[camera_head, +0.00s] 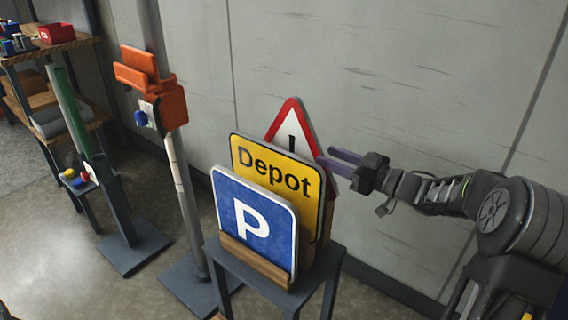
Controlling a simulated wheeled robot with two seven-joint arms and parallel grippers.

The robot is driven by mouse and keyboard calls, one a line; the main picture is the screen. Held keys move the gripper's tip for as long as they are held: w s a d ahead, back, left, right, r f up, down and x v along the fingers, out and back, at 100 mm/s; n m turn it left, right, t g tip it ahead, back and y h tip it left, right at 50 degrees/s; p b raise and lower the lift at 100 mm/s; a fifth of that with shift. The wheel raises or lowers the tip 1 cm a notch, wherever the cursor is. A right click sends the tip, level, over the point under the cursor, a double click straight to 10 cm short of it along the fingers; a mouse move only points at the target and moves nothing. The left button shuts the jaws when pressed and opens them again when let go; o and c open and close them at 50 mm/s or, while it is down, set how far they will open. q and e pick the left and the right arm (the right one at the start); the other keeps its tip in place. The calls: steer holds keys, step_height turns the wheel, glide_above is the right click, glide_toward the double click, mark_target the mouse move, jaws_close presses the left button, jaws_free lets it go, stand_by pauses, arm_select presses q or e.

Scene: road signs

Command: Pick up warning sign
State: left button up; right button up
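The warning sign (291,116) is a white triangle with a red border and a black mark. It stands upright at the back of a row of signs, and its lower part is hidden behind the yellow Depot sign (243,150). A blue P sign (272,245) stands in front of both. My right gripper (331,158) reaches in from the right at the warning sign's right edge. Its two purple fingers are spread apart, one at each side of that edge, with nothing clearly clamped. Whether they touch the sign I cannot tell. My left gripper is not in view.
The signs stand in a wooden holder (255,262) on a small dark table (317,284). A grey post with an orange box (171,104) stands to the left. Shelves with small items are at the far left. A grey wall (400,90) rises close behind the signs.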

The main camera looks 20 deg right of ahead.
mark_target(304, 153)
steer(key=shift+w+a+f+b, duration=0.2)
steer(key=shift+w+f+b, duration=0.15)
steer(key=shift+f, duration=0.35)
steer(key=shift+x, duration=1.3)
steer(key=x, duration=0.2)
steer(key=b+x, duration=0.1)
steer(key=x, duration=0.2)
steer(key=shift+a+r, duration=0.1)
steer(key=shift+r, duration=0.15)
